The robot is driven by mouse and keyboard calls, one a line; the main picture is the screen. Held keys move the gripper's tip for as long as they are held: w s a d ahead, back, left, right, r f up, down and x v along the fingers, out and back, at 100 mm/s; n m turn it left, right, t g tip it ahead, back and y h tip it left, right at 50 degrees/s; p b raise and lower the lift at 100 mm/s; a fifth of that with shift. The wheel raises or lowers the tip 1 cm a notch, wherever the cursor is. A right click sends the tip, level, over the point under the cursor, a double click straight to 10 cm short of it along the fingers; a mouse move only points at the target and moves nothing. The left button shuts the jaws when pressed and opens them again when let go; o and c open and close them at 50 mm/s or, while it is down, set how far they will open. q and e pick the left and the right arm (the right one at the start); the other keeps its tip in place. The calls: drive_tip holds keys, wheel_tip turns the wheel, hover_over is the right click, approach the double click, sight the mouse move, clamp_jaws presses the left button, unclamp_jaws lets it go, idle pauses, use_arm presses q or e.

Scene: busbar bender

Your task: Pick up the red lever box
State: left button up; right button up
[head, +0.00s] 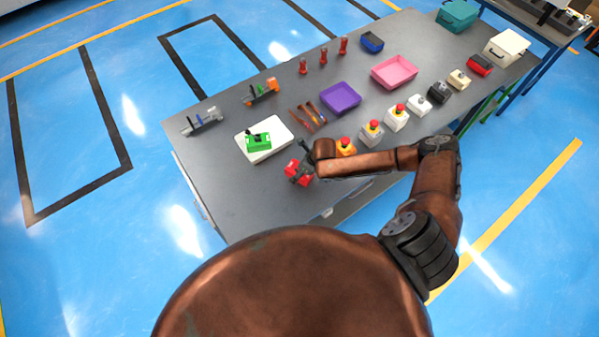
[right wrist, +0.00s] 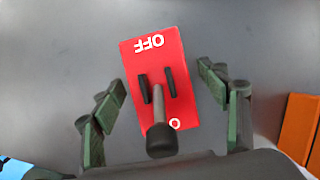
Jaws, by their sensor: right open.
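The red lever box (head: 299,173) lies on the grey table (head: 240,200) near its front edge. In the right wrist view the red lever box (right wrist: 158,75) shows "OFF" lettering and a lever with a dark knob (right wrist: 161,141) pointing toward the camera. My right gripper (head: 308,154) is above the box, partly covering it in the head view. In the right wrist view its green-padded fingers (right wrist: 158,105) are spread apart, one on each side of the box, with gaps between them and the box. Nothing is held. My left gripper is not in view.
A white board with a green lever box (head: 258,141) lies behind the red box. Red-button boxes (head: 371,133) line the front edge to the right. A purple tray (head: 340,98), a pink tray (head: 394,72) and hand tools (head: 310,116) lie farther back. The table left of the red box is clear.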

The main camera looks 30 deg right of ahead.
drive_tip(key=shift+w, duration=0.1)
drive_tip(key=shift+c, duration=1.4)
drive_tip(key=c, duration=0.8)
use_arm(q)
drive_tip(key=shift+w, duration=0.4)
use_arm(e)
drive_tip(key=c, duration=0.5)
drive_tip(key=shift+r, duration=0.1)
